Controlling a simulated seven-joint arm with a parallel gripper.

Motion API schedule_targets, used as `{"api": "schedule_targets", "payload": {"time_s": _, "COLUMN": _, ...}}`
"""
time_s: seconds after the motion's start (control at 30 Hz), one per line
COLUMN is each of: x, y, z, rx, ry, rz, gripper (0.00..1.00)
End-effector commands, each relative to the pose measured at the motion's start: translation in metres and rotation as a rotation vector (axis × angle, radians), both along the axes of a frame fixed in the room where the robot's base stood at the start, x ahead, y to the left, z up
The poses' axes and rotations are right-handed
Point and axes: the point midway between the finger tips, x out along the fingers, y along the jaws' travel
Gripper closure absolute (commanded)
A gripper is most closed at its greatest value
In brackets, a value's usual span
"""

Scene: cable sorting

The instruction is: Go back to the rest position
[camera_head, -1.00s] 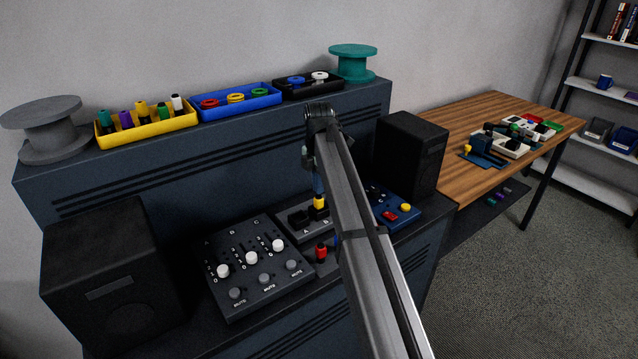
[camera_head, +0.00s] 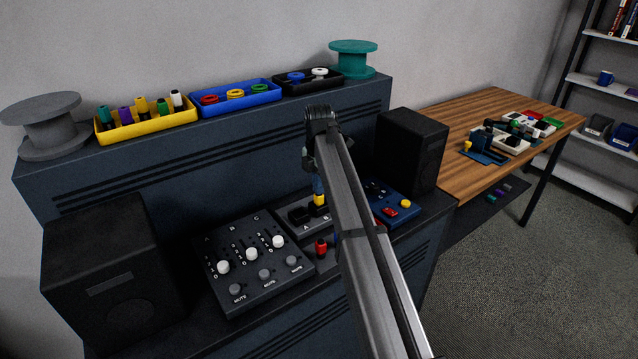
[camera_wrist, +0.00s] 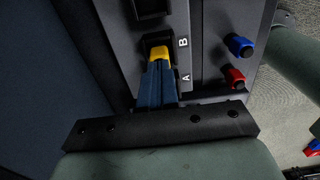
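My gripper (camera_wrist: 160,55) reaches down over the grey A/B switch panel (camera_head: 325,225). In the wrist view its blue fingers lie together, with yellow tips right at the black switch between the letters A and B. I cannot tell whether the tips touch the switch. Nothing shows between the fingers. In the head view, my arm hides most of the gripper, and only a bit of blue and yellow shows beside the link.
A slider panel (camera_head: 231,282) stands left of the switch panel, and a blue button panel (camera_head: 382,190) to the right. Black speakers (camera_head: 429,146) flank them. Yellow (camera_head: 151,132), blue (camera_head: 214,112) and black (camera_head: 330,89) trays and two spools sit on the ledge behind.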

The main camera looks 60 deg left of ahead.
Motion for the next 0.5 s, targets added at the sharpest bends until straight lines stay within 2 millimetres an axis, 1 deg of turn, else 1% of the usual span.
{"api": "schedule_targets", "payload": {"time_s": 0.33, "x": -0.0001, "y": -0.0001, "z": -0.0060, "rx": 0.000, "ry": 0.000, "rz": 0.000, "gripper": 1.00}}
{"api": "schedule_targets", "payload": {"time_s": 0.5, "x": 0.0000, "y": 0.0000, "z": -0.0057, "rx": 0.000, "ry": 0.000, "rz": 0.000, "gripper": 1.00}}
